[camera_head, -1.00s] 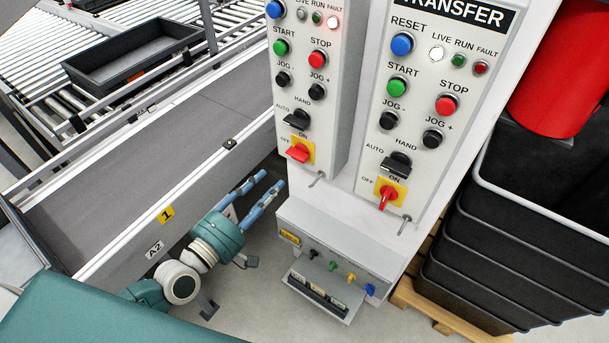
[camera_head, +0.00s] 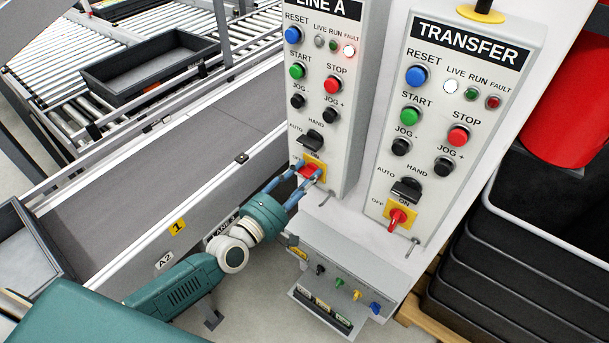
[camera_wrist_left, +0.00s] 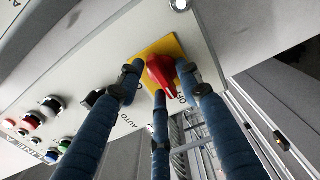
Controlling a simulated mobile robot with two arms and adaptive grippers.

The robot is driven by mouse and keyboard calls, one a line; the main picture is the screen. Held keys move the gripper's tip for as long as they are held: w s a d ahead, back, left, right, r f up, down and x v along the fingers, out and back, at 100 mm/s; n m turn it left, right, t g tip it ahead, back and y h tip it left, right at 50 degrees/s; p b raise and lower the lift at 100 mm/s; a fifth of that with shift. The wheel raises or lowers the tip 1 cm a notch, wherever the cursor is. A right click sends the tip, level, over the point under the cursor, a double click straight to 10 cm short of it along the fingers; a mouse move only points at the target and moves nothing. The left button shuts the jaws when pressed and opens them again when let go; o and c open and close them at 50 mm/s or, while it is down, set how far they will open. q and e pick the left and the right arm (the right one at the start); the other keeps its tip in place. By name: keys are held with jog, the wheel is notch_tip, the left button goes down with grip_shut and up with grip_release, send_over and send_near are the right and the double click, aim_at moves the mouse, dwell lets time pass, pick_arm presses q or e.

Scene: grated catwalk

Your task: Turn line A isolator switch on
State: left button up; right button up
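The line A panel (camera_head: 348,120) stands at the centre of the head view, its red FAULT lamp lit. Its isolator is a red handle (camera_head: 308,172) on a yellow plate (camera_head: 319,163), low on the panel. My left gripper (camera_head: 307,178) is at this isolator, its blue fingers partly hiding the handle and its OFF/ON marks. In the left wrist view the red handle (camera_wrist_left: 162,73) sits on its yellow plate (camera_wrist_left: 168,47) among the spread fingers of my open left gripper (camera_wrist_left: 160,80). I cannot tell whether they touch it. My right gripper is not in view.
The TRANSFER panel (camera_head: 449,130) stands to the right with its own red isolator (camera_head: 397,219). A grey box with coloured connectors (camera_head: 345,277) is below. A conveyor (camera_head: 150,170) runs at left. Black crates (camera_head: 510,255) stand at right.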

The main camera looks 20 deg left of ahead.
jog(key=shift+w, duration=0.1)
pick_arm(q)
grip_shut()
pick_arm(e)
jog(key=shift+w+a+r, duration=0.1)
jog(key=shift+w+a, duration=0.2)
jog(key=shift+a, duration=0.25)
pick_arm(q)
jog(key=shift+m, duration=0.4)
jog(key=m+p, duration=0.1)
jog(key=m, duration=0.3)
jog(key=shift+d+m, duration=0.1)
jog(key=shift+m, duration=0.2)
jog(key=m+p, duration=0.1)
jog(key=m, duration=0.2)
jog(key=shift+m, duration=0.3)
jog(key=m, duration=0.4)
jog(key=shift+s+f+m+p, duration=0.1)
jog(key=shift+f+m+p, duration=0.05)
jog(key=shift+m+p, duration=0.2)
jog(key=shift+f+m, duration=0.1)
jog(key=shift+m, duration=2.05)
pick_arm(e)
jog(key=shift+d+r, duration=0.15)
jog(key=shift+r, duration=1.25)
pick_arm(q)
jog(key=shift+d, duration=0.1)
